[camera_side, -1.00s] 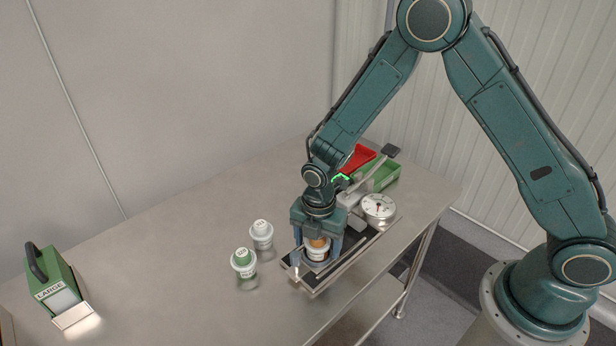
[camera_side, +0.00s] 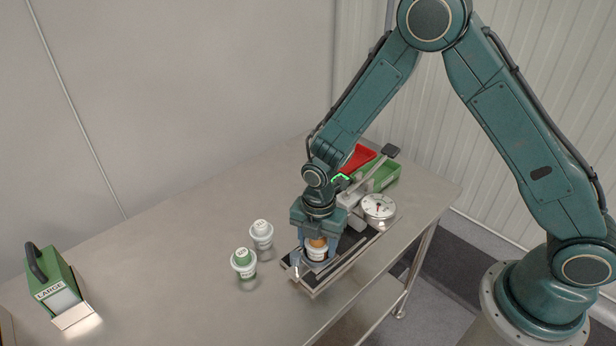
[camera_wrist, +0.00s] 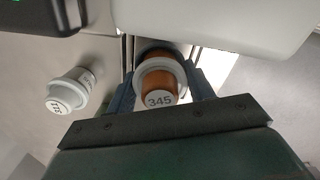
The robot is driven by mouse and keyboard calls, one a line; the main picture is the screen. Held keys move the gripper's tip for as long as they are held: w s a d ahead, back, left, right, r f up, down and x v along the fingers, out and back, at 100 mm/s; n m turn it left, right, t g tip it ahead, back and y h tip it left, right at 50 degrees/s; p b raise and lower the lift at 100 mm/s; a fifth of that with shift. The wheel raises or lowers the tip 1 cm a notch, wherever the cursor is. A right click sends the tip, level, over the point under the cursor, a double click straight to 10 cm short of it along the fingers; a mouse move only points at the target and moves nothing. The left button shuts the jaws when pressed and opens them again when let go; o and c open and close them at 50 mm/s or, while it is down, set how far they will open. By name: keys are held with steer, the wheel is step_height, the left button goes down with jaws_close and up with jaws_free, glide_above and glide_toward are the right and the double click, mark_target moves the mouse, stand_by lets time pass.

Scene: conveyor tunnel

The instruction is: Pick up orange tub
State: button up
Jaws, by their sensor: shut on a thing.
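A dial gauge (camera_side: 379,207), a red tray (camera_side: 358,158) and a green tray (camera_side: 384,176) are behind. A green box marked LARGE (camera_side: 54,282) is far left. The table middle is clear.

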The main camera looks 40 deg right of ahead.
steer(key=shift+r, duration=0.1)
step_height(320, 180, up, 20)
stand_by(0.7)
stand_by(0.4)
steer(key=o, duration=0.5)
steer(key=c, duration=0.8)
steer(key=w+d+m, duration=1.1)
steer(key=w+d, duration=0.1)
steer(key=w, duration=0.1)
steer(key=w+d+m, duration=0.1)
steer(key=d+m, duration=0.2)
steer(key=d, duration=0.3)
steer(key=w+d+f+m, duration=0.1)
steer(key=w+d+m, duration=0.1)
steer(key=d+m, duration=0.2)
steer(key=w+d+f+m, duration=0.1)
steer(key=d+m, duration=0.3)
steer(key=d, duration=0.5)
steer(key=shift+w+d, duration=0.1)
steer(key=shift+w, duration=0.65)
